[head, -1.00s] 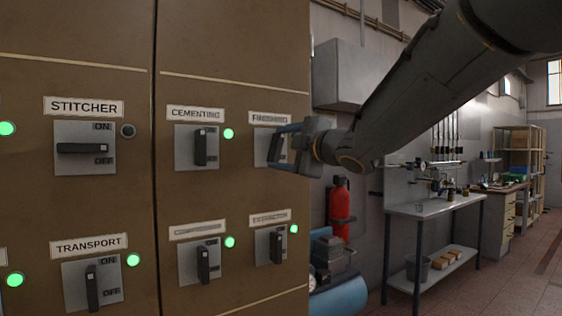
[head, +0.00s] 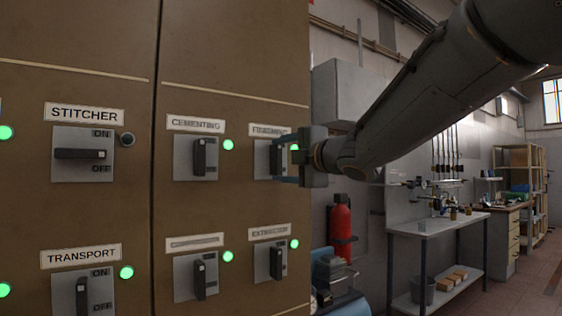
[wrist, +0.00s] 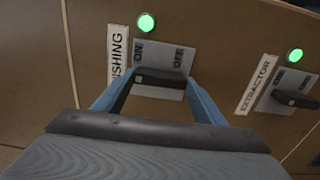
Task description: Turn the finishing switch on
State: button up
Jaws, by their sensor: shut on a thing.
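The finishing switch (head: 261,160) is on the right part of the brown cabinet. Its dark handle (wrist: 160,77) stands upright along the panel, pointing toward ON. The green lamp (wrist: 145,22) beside it is lit, and it also shows in the head view (head: 294,147). My gripper (head: 277,163) is at this switch, partly covering its plate and handle in the head view. In the wrist view its two blue fingers (wrist: 160,86) are at the handle's two ends, shut on it. The "FINISHING" label (wrist: 118,55) is partly cut off by my gripper there.
The extractor switch (head: 270,263) is just below, with its lamp lit. The cementing switch (head: 199,158) is to the left, also lit. The stitcher switch (head: 83,154) lies sideways with a dark lamp (head: 128,140). A fire extinguisher (head: 341,225) and a workbench (head: 435,225) stand right.

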jog(key=o, duration=1)
jog(key=shift+s+a, duration=0.1)
jog(key=shift+o, duration=0.2)
jog(key=shift+s+d, duration=0.2)
jog(key=shift+d, duration=0.05)
jog(key=v, duration=0.7)
